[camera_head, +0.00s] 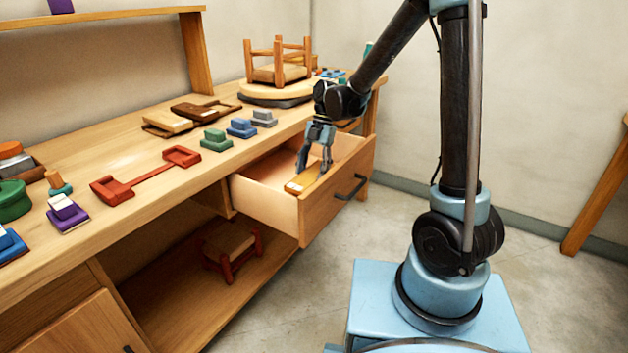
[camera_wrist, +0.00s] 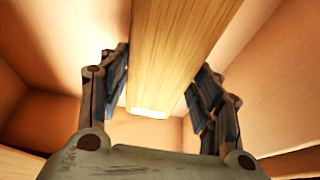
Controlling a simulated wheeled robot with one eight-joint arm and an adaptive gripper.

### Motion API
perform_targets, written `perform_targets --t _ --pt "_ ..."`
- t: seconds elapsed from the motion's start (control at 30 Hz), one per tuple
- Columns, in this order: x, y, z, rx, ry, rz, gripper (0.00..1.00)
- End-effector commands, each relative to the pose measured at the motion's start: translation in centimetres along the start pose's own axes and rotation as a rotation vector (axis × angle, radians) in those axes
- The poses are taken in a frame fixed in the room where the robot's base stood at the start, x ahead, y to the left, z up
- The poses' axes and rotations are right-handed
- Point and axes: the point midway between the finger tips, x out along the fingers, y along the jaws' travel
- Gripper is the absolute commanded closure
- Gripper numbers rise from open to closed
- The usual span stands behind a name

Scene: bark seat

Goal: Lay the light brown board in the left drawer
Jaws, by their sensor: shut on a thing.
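The light brown board (camera_head: 304,179) is inside the open drawer (camera_head: 262,197), near its front panel. My gripper (camera_head: 315,165) reaches down into the drawer from above and is shut on the board. In the wrist view the board (camera_wrist: 172,55) runs between the two fingers of my gripper (camera_wrist: 163,95), with the drawer's walls around it. I cannot tell whether the board touches the drawer floor. The drawer is pulled out from under the workbench and has a dark handle (camera_head: 350,187).
The workbench top (camera_head: 150,140) holds a red clamp-like piece (camera_head: 150,178), several coloured blocks, dark and light brown trays, and a small upturned stool (camera_head: 278,65) on a round disc. Another stool (camera_head: 231,248) stands on the shelf below. The floor beside the drawer is clear.

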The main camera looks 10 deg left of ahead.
Motion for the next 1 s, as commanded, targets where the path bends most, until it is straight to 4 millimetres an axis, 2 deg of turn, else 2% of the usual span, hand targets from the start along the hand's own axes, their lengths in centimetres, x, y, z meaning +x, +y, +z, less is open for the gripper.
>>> perform_targets --t 0.1,0.3,0.67,0.7,0.77,1.0 --pt "1.5 0.1 0.6 -0.001 0.000 0.000 0.71" --pt "3.1 0.1 1.2 -0.001 0.000 0.000 0.71" --pt "3.4 0.0 1.3 -0.001 0.000 0.000 0.71" --pt "3.4 0.0 1.4 -0.001 0.000 0.000 0.38" --pt "3.4 0.0 1.4 0.000 0.000 0.000 0.24" --pt "3.3 0.0 1.4 0.001 0.000 0.000 0.22"
